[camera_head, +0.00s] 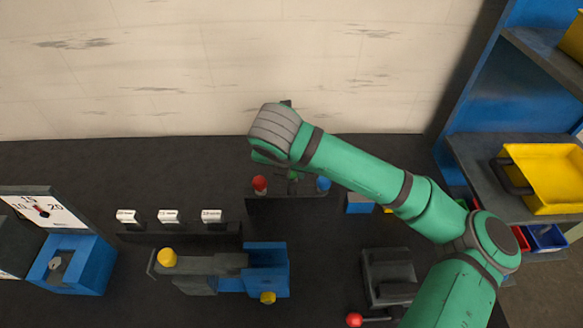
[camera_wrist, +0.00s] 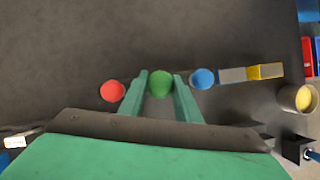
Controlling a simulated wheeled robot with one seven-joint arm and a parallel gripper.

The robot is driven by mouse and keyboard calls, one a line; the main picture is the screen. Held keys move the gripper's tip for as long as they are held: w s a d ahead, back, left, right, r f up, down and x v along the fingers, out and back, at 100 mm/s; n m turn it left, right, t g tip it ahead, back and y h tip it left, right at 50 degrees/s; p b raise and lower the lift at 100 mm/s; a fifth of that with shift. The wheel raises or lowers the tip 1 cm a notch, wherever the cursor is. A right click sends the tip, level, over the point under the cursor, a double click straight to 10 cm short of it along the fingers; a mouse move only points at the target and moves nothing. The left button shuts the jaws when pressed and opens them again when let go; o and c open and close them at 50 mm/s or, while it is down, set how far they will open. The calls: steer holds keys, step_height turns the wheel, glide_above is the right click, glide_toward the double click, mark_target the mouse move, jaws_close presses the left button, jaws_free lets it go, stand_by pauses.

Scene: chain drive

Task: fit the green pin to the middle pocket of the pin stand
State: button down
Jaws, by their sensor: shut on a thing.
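The green pin (camera_wrist: 160,84) sits between the two green fingers of my gripper (camera_wrist: 161,88) in the wrist view, and they are shut on it. It lines up between the red pin (camera_wrist: 113,91) on the left and the blue pin (camera_wrist: 203,79) on the right. In the head view, the dark pin stand (camera_head: 288,205) carries the red pin (camera_head: 260,184) and the blue pin (camera_head: 323,184) at its ends, and my wrist is above its middle. The middle pocket and the green pin's lower end are hidden, so I cannot tell whether the pin is in the pocket.
A blue block (camera_head: 359,204) lies right of the stand. A blue and grey vise (camera_head: 265,272) stands in front, and a rack with white labels (camera_head: 180,228) is on the left. A shelf with a yellow bin (camera_head: 545,178) is at right. The bench behind the stand is clear.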

mark_target(291, 181)
steer(key=shift+f, duration=2.4)
steer(key=c, duration=1.2)
jaws_free()
steer(key=v, duration=1)
steer(key=shift+s+r, duration=0.2)
steer(key=shift+r, duration=0.15)
